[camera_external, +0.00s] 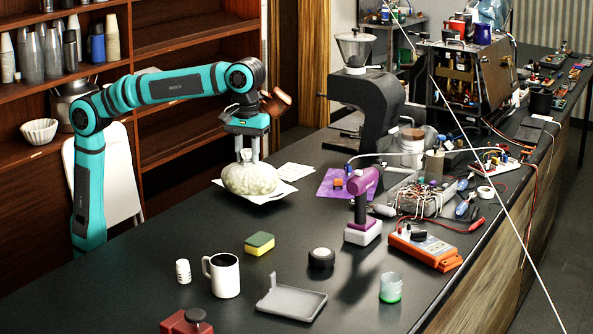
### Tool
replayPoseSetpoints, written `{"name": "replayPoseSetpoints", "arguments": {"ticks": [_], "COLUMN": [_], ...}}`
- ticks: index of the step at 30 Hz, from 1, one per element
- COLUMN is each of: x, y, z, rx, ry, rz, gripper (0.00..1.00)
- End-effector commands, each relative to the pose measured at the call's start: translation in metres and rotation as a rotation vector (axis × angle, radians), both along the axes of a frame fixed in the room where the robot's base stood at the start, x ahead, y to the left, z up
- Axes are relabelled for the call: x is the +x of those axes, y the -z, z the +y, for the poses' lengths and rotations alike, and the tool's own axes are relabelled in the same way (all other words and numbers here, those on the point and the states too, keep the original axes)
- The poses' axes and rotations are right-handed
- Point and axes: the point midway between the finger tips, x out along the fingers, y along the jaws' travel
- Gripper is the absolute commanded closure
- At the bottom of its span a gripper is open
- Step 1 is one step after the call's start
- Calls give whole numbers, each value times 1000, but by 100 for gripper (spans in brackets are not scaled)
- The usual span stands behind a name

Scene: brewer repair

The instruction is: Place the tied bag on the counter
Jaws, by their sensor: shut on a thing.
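The tied bag (250,179) is a pale, lumpy, rounded bag near the back left of the dark counter (300,217). My gripper (246,157) points down from the teal arm, with its fingers shut at the top of the bag. The bag is at or just above white paper sheets on the counter; I cannot tell whether it touches them. The tie itself is too small to make out.
A yellow-green sponge (259,244), a white mug (222,275) and a grey tray (291,298) stand in front. A purple drill (362,195) and a black grinder (365,105) stand to the right. Bare counter lies left of the sponge.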

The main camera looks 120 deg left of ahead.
Motion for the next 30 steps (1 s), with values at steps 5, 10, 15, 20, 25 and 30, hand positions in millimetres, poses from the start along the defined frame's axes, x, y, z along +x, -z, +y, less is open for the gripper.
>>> {"name": "replayPoseSetpoints", "arguments": {"ticks": [5, 10, 15, 20, 25, 30], "x": [23, 36, 43, 43, 36, 21], "y": [-6, -9, -11, -9, -6, 1], "z": [63, 124, 187, 249, 316, 382], "rx": [0, 2, 2, 2, 3, 3], "ry": [155, 309, 465, 611, 766, 921], "rz": [-1, -1, -1, -1, 0, 0], "gripper": [100, 100, 100, 100, 100, 100]}}
